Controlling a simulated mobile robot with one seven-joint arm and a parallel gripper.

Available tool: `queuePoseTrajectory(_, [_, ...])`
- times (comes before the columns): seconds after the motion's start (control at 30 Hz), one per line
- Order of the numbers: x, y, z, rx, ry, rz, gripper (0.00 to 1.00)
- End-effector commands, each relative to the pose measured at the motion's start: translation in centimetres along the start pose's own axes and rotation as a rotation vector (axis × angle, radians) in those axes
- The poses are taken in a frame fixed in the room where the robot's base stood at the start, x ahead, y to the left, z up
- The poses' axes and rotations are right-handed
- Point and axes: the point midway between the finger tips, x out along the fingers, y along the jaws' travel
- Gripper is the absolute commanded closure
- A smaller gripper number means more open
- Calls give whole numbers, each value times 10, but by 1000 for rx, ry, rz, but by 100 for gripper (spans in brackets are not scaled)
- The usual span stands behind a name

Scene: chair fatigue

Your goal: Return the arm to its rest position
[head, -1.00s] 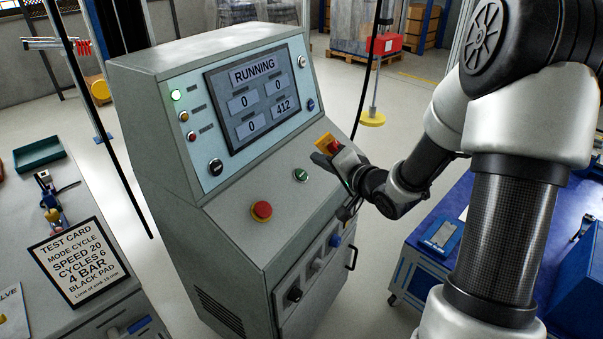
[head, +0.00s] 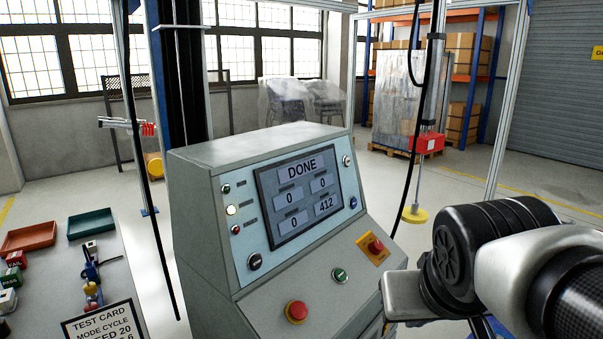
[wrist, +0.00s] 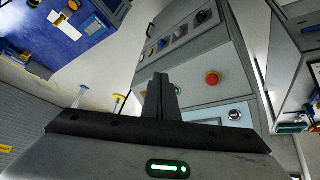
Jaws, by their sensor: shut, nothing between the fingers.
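My gripper shows in the wrist view with its fingers (wrist: 160,90) closed together and nothing between them. In the head view my arm is at the lower right, folded close to the camera; the fingers cannot be made out there. The grey control console (head: 245,150) stands in front of me, its screen (head: 298,195) reading DONE with 0, 0, 0 and 412. The console also shows in the wrist view (wrist: 205,75), beyond the fingers. No contact between gripper and console is visible.
A red mushroom button (head: 296,311), a green button (head: 340,275) and a red knob on a yellow plate (head: 375,246) sit on the console's sloped panel. A table with a test card (head: 104,325) and trays (head: 91,224) is at left. A yellow pad (head: 414,215) hangs behind the console.

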Motion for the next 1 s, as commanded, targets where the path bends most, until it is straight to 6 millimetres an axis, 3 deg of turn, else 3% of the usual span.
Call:
queuePoseTrajectory(0.1, [-16,-23,39,-7,-70,-97,100])
queuePoseTrajectory(0.63, [-161,-10,-54,-7,-79,-96,100])
queuePoseTrajectory(0.8, [-181,-8,-67,-7,-79,-96,100])
queuePoseTrajectory(1.0, [-182,-7,-68,-7,-79,-95,100])
